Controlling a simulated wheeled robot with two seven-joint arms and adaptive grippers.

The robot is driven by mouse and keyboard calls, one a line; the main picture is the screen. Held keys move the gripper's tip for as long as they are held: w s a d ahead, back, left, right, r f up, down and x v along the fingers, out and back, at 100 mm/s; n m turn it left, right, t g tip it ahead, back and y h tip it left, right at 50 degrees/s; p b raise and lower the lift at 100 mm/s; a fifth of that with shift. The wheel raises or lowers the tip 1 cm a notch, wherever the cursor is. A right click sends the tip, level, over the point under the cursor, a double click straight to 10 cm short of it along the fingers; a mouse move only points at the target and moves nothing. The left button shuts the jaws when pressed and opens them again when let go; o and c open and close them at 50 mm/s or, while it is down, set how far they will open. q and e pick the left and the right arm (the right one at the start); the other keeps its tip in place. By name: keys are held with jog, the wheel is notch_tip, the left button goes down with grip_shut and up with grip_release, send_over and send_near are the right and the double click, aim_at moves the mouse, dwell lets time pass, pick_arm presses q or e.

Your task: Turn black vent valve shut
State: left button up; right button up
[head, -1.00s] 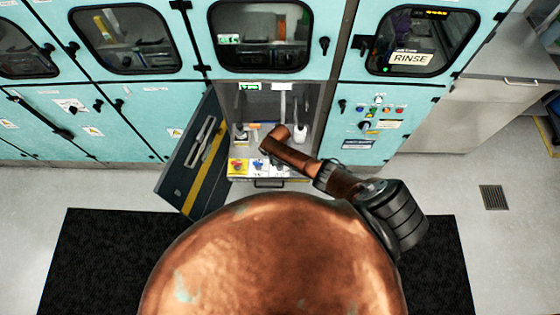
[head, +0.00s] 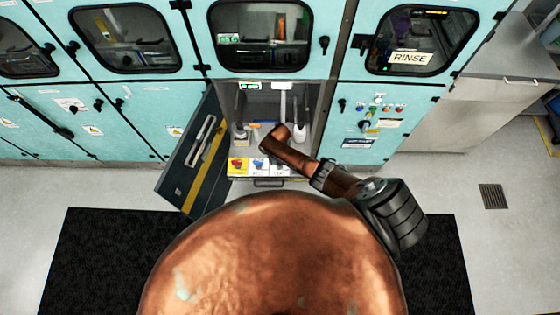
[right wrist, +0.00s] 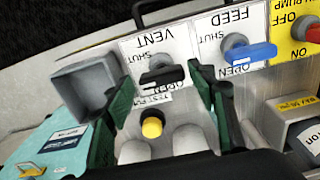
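The black vent valve (right wrist: 162,76) is a lever handle on a white plate marked VENT, SHUT and OPEN, upside down in the right wrist view. The handle lies roughly crosswise there. My right gripper (right wrist: 160,80) has its two dark green fingers apart, one on each side of the handle. A gap shows between the fingers and the handle; I cannot tell how deep they reach. In the head view my right arm extends into the open compartment (head: 268,105), and its gripper (head: 266,149) is small and partly hidden. My left gripper is not in view.
The blue feed valve (right wrist: 250,53) sits close to the right finger, with a red pump switch (right wrist: 314,34) beyond it. A yellow button (right wrist: 152,127) lies below the vent valve. The open dark door (head: 194,155) stands left of the compartment.

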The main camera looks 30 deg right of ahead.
jog(key=shift+o, duration=0.4)
jog(key=shift+w, duration=0.1)
jog(key=shift+a+r, duration=0.1)
jog(key=shift+r, duration=0.05)
jog(key=shift+r, duration=0.3)
notch_tip(320, 180, up, 11)
dwell(0.5)
